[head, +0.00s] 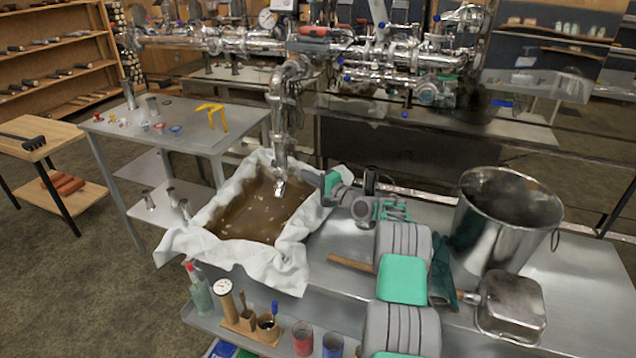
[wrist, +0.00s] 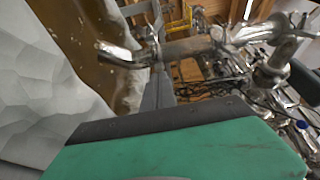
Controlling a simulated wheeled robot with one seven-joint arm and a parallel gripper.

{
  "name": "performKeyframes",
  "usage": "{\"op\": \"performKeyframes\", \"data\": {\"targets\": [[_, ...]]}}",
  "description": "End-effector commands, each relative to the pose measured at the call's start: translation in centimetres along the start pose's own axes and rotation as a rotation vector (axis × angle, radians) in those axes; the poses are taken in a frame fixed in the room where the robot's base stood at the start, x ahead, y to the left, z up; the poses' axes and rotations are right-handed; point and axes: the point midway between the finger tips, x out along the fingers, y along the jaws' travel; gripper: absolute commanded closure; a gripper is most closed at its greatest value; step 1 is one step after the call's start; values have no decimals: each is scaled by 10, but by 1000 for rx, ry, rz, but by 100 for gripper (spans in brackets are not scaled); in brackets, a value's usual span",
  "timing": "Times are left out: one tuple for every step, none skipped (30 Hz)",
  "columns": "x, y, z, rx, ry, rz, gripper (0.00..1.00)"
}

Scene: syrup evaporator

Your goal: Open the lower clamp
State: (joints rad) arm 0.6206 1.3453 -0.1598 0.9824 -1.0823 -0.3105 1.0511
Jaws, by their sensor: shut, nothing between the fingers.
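A shiny steel pipe drops from the pipework to a short spout over the pan; in the head view the lower clamp (head: 280,150) appears as a band low on this pipe. In the wrist view the pipe (wrist: 190,47) runs sideways, with its spout at left; the clamp there is partly hidden behind my fingers, and its latch cannot be made out. My gripper (head: 310,177), green with grey fingers, is just right of the lower pipe, pointing left at it. In the wrist view my gripper (wrist: 157,45) is shut and empty, its tips close to the pipe; contact cannot be told.
A cloth-lined pan (head: 250,210) of brown liquid lies under the spout. A steel pot (head: 500,235) and a square steel vessel (head: 510,307) stand on the bench at right. A side table (head: 180,125) with small parts and a yellow stand (head: 212,113) is at left.

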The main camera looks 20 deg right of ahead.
Motion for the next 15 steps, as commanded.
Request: {"op": "performKeyframes", "data": {"targets": [[5,-3,7,1,-3,0,100],[6,-4,12,3,-3,1,100],[7,-3,18,2,-2,1,100],[7,-3,22,3,-2,1,100],[8,-2,26,2,-2,1,100],[10,-2,30,1,-2,1,100],[10,-2,33,1,-2,1,100],[10,-2,35,1,-1,0,100],[11,-1,37,1,0,1,100],[11,0,38,0,0,1,100],[11,0,39,0,0,1,100],[11,0,40,-1,0,1,100],[11,0,40,-1,0,1,100],[11,0,40,-1,0,1,100],[11,0,40,-1,0,1,100]]}}
